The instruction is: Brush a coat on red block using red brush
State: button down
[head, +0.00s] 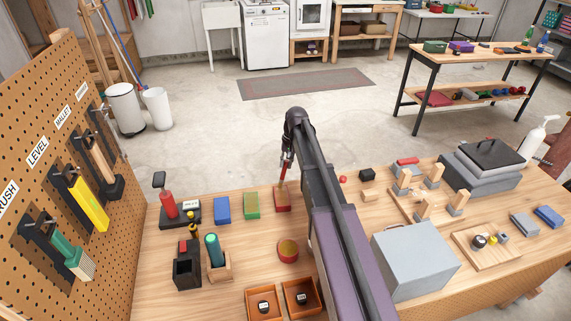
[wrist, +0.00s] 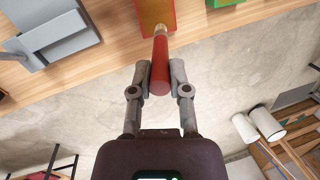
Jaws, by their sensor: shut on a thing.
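The red block (head: 283,203) lies flat on the workbench, to the right of the green block (head: 252,206) and blue block (head: 222,210). My gripper (head: 287,158) is above the red block, partly hidden by my arm. In the wrist view my gripper (wrist: 160,72) is shut on the handle of the red brush (wrist: 159,60), between both fingers. The brush's metal collar points at the red block (wrist: 152,12), and its tip is at the block's face. I cannot tell whether the bristles touch it. The brush also shows in the head view (head: 283,173), tilted slightly from upright.
A round red-rimmed container (head: 288,250) and orange bins (head: 264,303) stand nearer. A large grey box (head: 414,256) and wooden fixtures (head: 428,205) are to the right. A black-based tool with a red handle (head: 168,205) stands left. A pegboard (head: 60,150) with hanging tools borders the left.

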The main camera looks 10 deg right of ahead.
jog(key=shift+s, duration=0.1)
jog(key=shift+s+a, duration=0.15)
jog(key=shift+s, duration=1.35)
jog(key=shift+s+a, duration=0.15)
jog(key=shift+s, duration=1.25)
jog(key=shift+s+a, duration=0.15)
jog(key=shift+s, duration=1.3)
